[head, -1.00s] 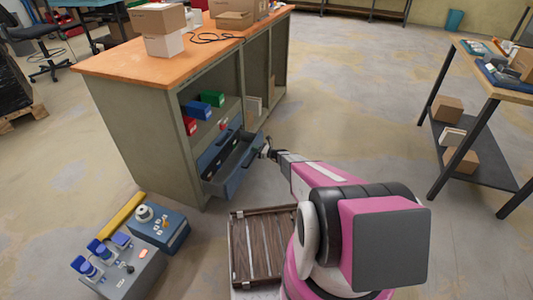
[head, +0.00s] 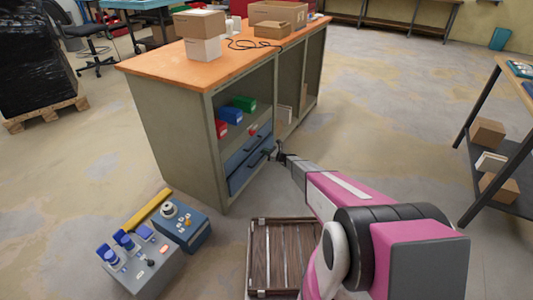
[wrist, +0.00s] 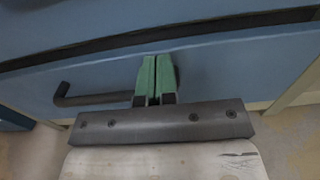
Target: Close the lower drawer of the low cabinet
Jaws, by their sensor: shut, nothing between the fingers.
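The low cabinet (head: 190,130) has an orange top and grey-green sides. Its lower drawer (head: 240,180) is blue and sits in or nearly flush with the cabinet front, below the upper blue drawer (head: 240,152). In the wrist view the lower drawer's front (wrist: 215,75) fills most of the picture, with its dark bar handle (wrist: 95,99) at left. My gripper (wrist: 156,62) is shut and empty, its green fingertips at the drawer front just right of the handle's middle. Whether they touch is hard to tell. In the head view my gripper (head: 281,155) is at the drawer's right end.
Blue, red and green bins (head: 243,103) stand on the shelf above the drawers. A wooden crate (head: 283,255) and grey and blue socket boxes (head: 145,262) lie on the floor in front. A table with a lower shelf (head: 508,165) stands at right.

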